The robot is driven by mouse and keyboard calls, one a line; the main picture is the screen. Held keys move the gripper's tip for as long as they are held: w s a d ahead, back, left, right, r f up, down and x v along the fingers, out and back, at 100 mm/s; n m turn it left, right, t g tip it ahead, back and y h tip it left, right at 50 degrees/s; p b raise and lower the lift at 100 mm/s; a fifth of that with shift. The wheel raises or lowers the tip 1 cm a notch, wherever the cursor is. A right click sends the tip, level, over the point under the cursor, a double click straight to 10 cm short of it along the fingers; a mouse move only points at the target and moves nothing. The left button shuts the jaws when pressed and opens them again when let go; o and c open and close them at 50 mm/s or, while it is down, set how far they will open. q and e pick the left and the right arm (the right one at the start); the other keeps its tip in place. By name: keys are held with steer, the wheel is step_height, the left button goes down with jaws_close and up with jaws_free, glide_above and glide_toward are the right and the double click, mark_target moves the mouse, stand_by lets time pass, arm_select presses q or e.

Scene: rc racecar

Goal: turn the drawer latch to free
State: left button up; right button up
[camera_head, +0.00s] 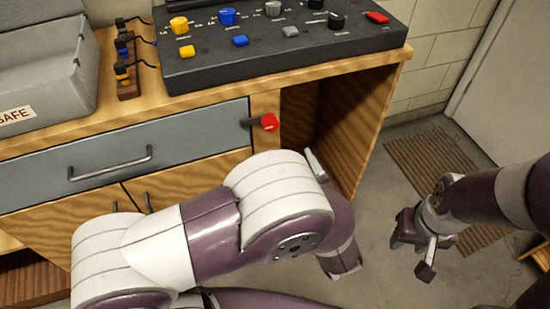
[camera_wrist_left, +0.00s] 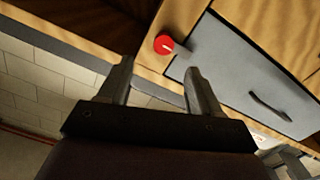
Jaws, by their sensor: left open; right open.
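The drawer latch (camera_head: 269,122) has a round red knob on the wooden post right of the grey drawer (camera_head: 110,155). Its dark bar points left, across the drawer front's right edge. The drawer looks shut. In the left wrist view the latch (camera_wrist_left: 164,43) is beyond the fingertips, with its bar reaching over the drawer front (camera_wrist_left: 235,75). My left gripper (camera_wrist_left: 158,68) is open and empty, apart from the latch. In the head view my left arm mostly hides this gripper. My right gripper (camera_head: 415,255) is open and empty over the floor at right, far from the latch.
A dark control panel (camera_head: 290,60) with coloured knobs and buttons stands on the wooden bench. A grey case (camera_head: 45,80) and a small cable rack (camera_head: 127,75) are to its left. An open bay (camera_head: 335,120) is right of the latch. The drawer handle (camera_head: 110,164) sticks out.

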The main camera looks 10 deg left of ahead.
mark_target(272, 127)
arm_select(q)
steer(key=shift+y, duration=0.3)
steer(key=b+x, duration=0.1)
steer(key=x, duration=1.1)
steer(key=shift+s+a+f+b, duration=0.1)
steer(key=shift+s+a+b, duration=0.05)
steer(key=shift+a+b, duration=0.2)
arm_select(e)
step_height(272, 127, down, 3)
steer(key=shift+r, duration=0.15)
arm_select(q)
steer(key=c, duration=1)
steer(key=shift+c, duration=0.2)
arm_select(e)
steer(key=shift+r, duration=0.1)
